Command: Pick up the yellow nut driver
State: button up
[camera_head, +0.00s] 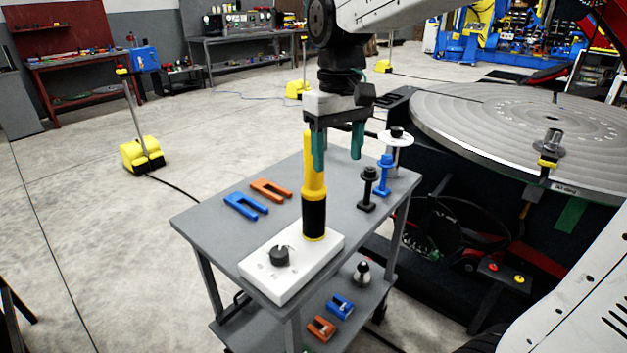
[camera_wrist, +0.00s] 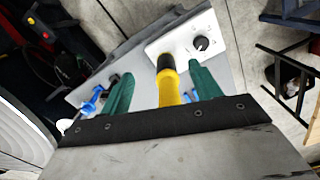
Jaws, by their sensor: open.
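The yellow nut driver (camera_head: 313,190) has a black lower grip and stands upright on a white block on the grey cart. My gripper (camera_head: 338,163) is open above the cart, with its green fingers pointing down. In the head view its left finger overlaps the driver's upper part. In the wrist view the driver (camera_wrist: 168,85) shows between the two fingers of my gripper (camera_wrist: 162,92), closer to the right finger. I cannot tell whether a finger touches it.
The white block (camera_head: 300,272) also holds a black knob (camera_head: 279,256). Orange (camera_head: 270,190) and blue (camera_head: 245,206) forked pieces lie left on the cart. Black (camera_head: 367,190) and blue (camera_head: 384,175) upright clamps stand right. A large round positioner table (camera_head: 470,125) is beyond the cart's right side.

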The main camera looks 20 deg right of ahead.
jog(key=shift+n, duration=0.4)
jog(key=w, duration=0.2)
jog(key=w+r, duration=0.1)
jog(key=w, duration=0.1)
jog(key=w+r, duration=0.1)
jog(key=w, duration=0.2)
jog(key=shift+a+r, duration=0.15)
jog(key=shift+a, duration=0.15)
jog(key=w+r, duration=0.1)
jog(key=r, duration=0.1)
jog(key=shift+w+r+n, duration=0.4)
jog(key=shift+s+f, duration=0.2)
jog(key=shift+f, duration=0.15)
jog(key=f, duration=0.7)
jog(key=shift+s+a+f, duration=0.1)
jog(key=shift+s+a, duration=0.1)
jog(key=shift+a, duration=0.1)
jog(key=shift+c, duration=0.3)
jog(key=c, duration=1.1)
